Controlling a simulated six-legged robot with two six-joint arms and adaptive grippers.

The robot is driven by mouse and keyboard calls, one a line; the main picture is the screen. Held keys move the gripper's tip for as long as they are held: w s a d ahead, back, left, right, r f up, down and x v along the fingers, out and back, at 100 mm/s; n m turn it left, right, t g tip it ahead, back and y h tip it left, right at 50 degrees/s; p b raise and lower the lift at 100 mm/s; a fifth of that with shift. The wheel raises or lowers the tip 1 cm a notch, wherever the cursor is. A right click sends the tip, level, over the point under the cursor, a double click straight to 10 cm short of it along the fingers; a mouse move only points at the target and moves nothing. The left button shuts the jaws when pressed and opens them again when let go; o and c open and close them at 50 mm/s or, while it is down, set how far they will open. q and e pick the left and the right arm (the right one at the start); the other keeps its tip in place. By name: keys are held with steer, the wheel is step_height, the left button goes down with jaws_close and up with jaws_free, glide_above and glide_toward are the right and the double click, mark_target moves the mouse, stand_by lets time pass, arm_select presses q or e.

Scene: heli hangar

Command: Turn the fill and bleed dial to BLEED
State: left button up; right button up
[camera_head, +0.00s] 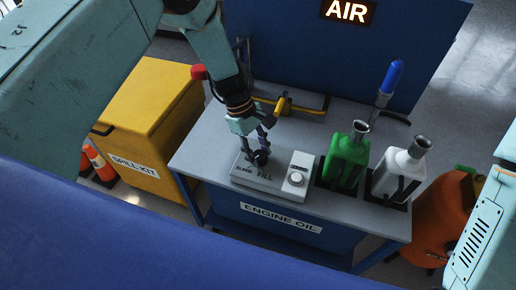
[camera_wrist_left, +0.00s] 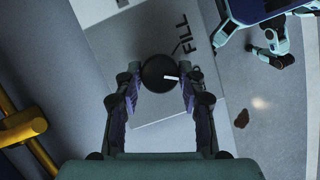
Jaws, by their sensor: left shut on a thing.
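The dial is a dark round knob (camera_wrist_left: 156,68) on a light grey control box (camera_head: 270,186) on the workbench. In the left wrist view a short white pointer on it points right. The FILL label (camera_wrist_left: 182,32) is above and right of the knob there. In the head view FILL shows in front of the knob, with a smaller label, too small to read surely, left of it. My left gripper (camera_head: 260,150) comes down from above, shut on the knob; its fingers stand on both sides in the left wrist view (camera_wrist_left: 160,78). My right gripper is not seen.
A round button (camera_head: 297,179) sits at the box's right end. A green bottle (camera_head: 346,162) and a white bottle (camera_head: 398,174) stand to the right. A yellow handle (camera_head: 284,104) is behind. A yellow spill kit bin (camera_head: 150,95) stands left of the bench (camera_head: 210,150).

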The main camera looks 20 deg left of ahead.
arm_select(q)
steer(key=shift+m, duration=0.6)
steer(key=o, duration=1.2)
steer(key=shift+r, duration=0.1)
steer(key=v, duration=1.1)
steer(key=shift+w+r, duration=0.25)
steer(key=shift+r, duration=0.15)
